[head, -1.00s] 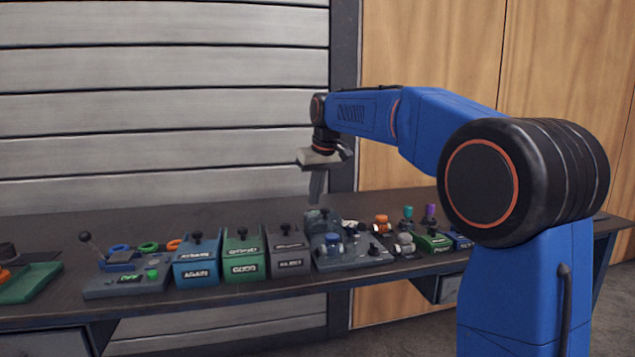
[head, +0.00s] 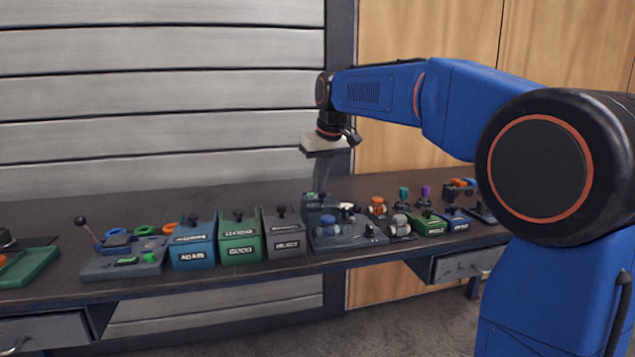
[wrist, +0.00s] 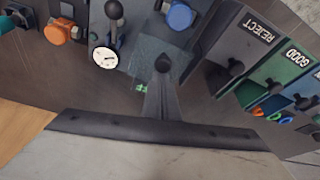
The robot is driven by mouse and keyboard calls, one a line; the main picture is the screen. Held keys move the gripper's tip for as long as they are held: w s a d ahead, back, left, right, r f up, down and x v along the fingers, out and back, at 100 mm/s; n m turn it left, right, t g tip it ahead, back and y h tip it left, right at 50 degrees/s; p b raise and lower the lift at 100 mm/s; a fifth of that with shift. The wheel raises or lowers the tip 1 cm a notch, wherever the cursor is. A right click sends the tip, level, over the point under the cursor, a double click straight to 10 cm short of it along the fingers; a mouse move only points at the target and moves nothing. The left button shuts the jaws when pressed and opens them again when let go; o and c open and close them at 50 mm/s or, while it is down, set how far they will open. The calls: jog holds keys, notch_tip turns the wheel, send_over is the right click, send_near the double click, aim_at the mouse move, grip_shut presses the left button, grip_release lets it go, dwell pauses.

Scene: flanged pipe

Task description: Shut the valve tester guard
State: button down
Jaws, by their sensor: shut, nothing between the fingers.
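The valve tester (head: 345,238) is a dark grey unit on the bench with a blue valve (head: 329,223), which also shows in the wrist view (wrist: 180,14). In the wrist view, its gauge (wrist: 103,56) is left of the guard. The guard (wrist: 147,62) is a see-through pane with a black knob (wrist: 163,63). It appears swung back at the tester's far side, leaving the blue valve uncovered. My gripper (head: 321,186) points down over that far side, shut and empty. In the wrist view, its fingers (wrist: 162,95) reach close to the knob; contact cannot be told.
Grey (head: 284,236), green (head: 239,240) and blue (head: 193,245) labelled bins stand left of the tester. A control box with a lever (head: 122,262) is farther left. Orange (head: 378,205) and other small fittings crowd the right. Bare bench (head: 235,197) lies behind the bins.

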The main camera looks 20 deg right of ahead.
jog(key=s, duration=0.7)
jog(key=shift+s, duration=0.5)
jog(key=shift+s+f, duration=0.1)
jog(key=shift+s, duration=0.05)
